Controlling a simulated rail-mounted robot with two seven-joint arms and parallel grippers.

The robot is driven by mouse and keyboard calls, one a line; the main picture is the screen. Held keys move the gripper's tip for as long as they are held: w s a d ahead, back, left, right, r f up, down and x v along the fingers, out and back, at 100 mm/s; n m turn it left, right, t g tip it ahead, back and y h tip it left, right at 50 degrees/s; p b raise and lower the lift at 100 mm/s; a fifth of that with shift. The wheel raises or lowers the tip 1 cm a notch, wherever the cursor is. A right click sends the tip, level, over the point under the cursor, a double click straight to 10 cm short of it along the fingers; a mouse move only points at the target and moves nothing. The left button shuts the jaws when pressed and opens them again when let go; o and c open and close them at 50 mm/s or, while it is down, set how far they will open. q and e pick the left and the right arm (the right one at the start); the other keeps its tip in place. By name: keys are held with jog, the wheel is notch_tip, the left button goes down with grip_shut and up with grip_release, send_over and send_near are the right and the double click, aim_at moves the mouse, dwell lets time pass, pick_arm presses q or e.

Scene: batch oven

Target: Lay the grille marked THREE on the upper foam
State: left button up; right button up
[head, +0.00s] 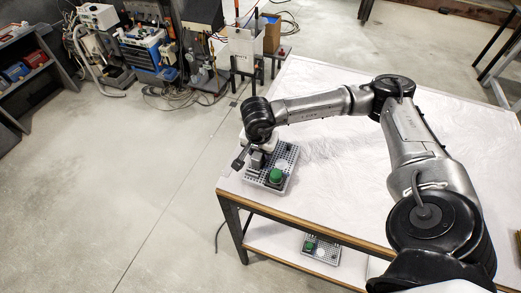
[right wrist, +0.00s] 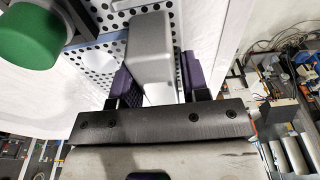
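A grey perforated grille (head: 283,183) lies at the near left corner of the white, crinkled upper surface (head: 340,180), carrying a green knob (head: 276,175), a white round piece and a grey block. No marking on it can be read. In the right wrist view, the grille (right wrist: 100,62), green knob (right wrist: 28,35) and upright grey block (right wrist: 150,45) show close up. My right gripper (head: 258,158) is at the block, its purple-padded fingers (right wrist: 163,85) on either side, with a thin gap visible at the right finger. My left gripper is out of view.
Another grille (head: 321,250) with green and white pieces lies on the lower shelf (head: 275,240) under the table. The upper surface is clear behind and right of the first grille. Carts with equipment (head: 150,50) stand on the floor at the back left.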

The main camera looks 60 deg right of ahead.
jog(key=shift+o, duration=1.3)
jog(key=shift+r, duration=0.1)
jog(key=shift+r, duration=0.2)
jog(key=r, duration=0.3)
jog(key=a+r+b, duration=0.1)
jog(key=r, duration=0.3)
jog(key=r+b, duration=0.1)
jog(key=r, duration=0.2)
jog(key=shift+a+r, duration=0.15)
jog(key=shift+r, duration=0.05)
jog(key=shift+s+r, duration=0.1)
jog(key=shift+r, duration=0.55)
